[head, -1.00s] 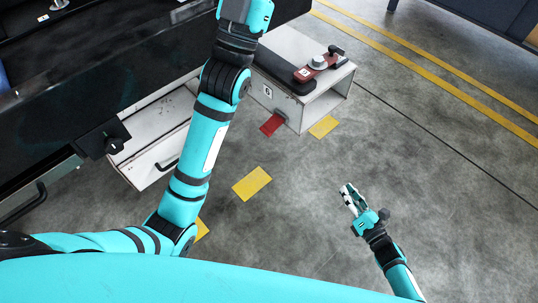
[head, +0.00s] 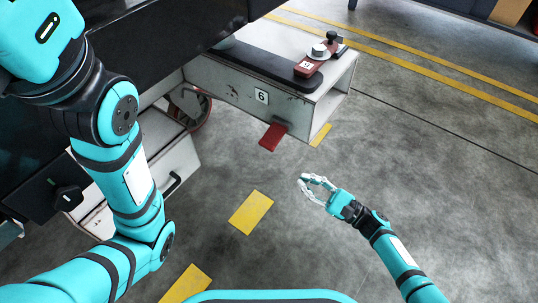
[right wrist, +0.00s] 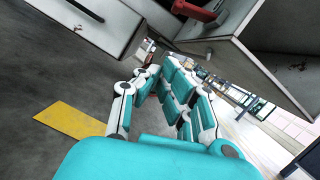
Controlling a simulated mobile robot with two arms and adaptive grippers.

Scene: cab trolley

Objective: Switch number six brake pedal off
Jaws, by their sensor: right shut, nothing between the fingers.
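The number six brake pedal (head: 272,137) is a red plate sticking out low from the side of a white metal box (head: 215,90), beside a "6" label (head: 262,96). The pedal also shows at the top of the right wrist view (right wrist: 197,12). My right gripper (head: 303,182) is shut and empty, below and to the right of the pedal in the head view and apart from it. It also shows in the right wrist view (right wrist: 160,72), its fingers pointing toward the box. My left arm crosses the left side of the head view; its gripper is out of view.
A red lever block (head: 308,68) with a grey knob sits on top of the box. A wheel (head: 190,108) and a drawer (head: 175,165) are to the left. Yellow floor patches (head: 250,212) lie below the pedal. The floor to the right is open.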

